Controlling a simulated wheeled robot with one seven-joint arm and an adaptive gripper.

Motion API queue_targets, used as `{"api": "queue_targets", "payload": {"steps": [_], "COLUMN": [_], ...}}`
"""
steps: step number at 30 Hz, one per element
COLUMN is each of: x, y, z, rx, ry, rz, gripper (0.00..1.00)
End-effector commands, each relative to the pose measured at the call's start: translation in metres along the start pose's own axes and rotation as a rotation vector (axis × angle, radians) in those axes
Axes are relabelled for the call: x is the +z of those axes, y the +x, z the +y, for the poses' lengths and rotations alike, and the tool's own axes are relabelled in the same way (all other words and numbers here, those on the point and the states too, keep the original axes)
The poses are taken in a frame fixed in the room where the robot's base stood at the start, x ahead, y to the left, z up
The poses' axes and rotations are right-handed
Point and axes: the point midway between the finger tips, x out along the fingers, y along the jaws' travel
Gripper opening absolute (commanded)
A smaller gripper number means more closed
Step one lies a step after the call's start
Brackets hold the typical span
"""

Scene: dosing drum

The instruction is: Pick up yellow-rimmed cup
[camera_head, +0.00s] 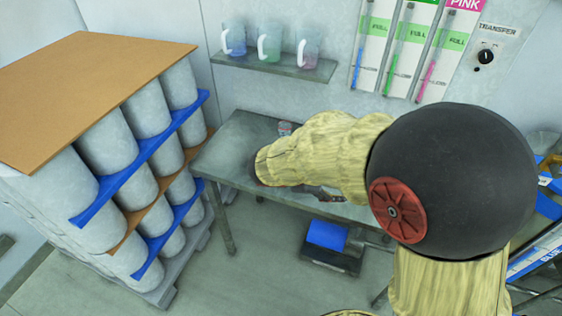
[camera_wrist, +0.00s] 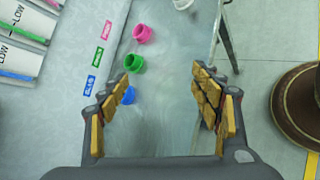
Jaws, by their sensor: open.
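I cannot make out a yellow rim on any cup in either view. In the wrist view, a pink (camera_wrist: 143,34), a green (camera_wrist: 134,63) and a blue (camera_wrist: 128,95) small round container stand in a row on the grey table (camera_wrist: 180,60). A white object (camera_wrist: 182,4) is cut off at the top edge, so I cannot tell what it is. My gripper (camera_wrist: 161,74) is open and empty above the table, its left finger close beside the blue container in the picture. In the head view my arm hides most of the tabletop and the gripper.
A wall shelf (camera_head: 275,66) holds jugs with blue, green and pink tints. Stacked drums (camera_head: 150,112) are left of the table. A black box with a blue top (camera_head: 327,234) sits below.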

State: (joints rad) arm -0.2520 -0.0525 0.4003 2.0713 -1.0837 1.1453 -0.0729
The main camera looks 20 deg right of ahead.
Motion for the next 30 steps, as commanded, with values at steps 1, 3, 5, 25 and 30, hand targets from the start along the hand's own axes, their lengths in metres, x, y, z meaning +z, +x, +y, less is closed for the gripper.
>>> {"api": "queue_targets", "payload": {"steps": [1,3,5,25,30], "x": [-0.018,-0.045,-0.072,-0.285,-0.289], "y": [0.003,0.008,0.011,0.005,0.017], "z": [0.011,0.026,0.037,0.021,0.032], "rx": [0.061,0.159,0.246,0.852,0.851], "ry": [-0.101,-0.232,-0.344,-0.982,-0.982], "rz": [-0.035,-0.079,-0.112,-0.185,-0.185], "gripper": [0.64,0.64,0.64,0.64,0.64]}}
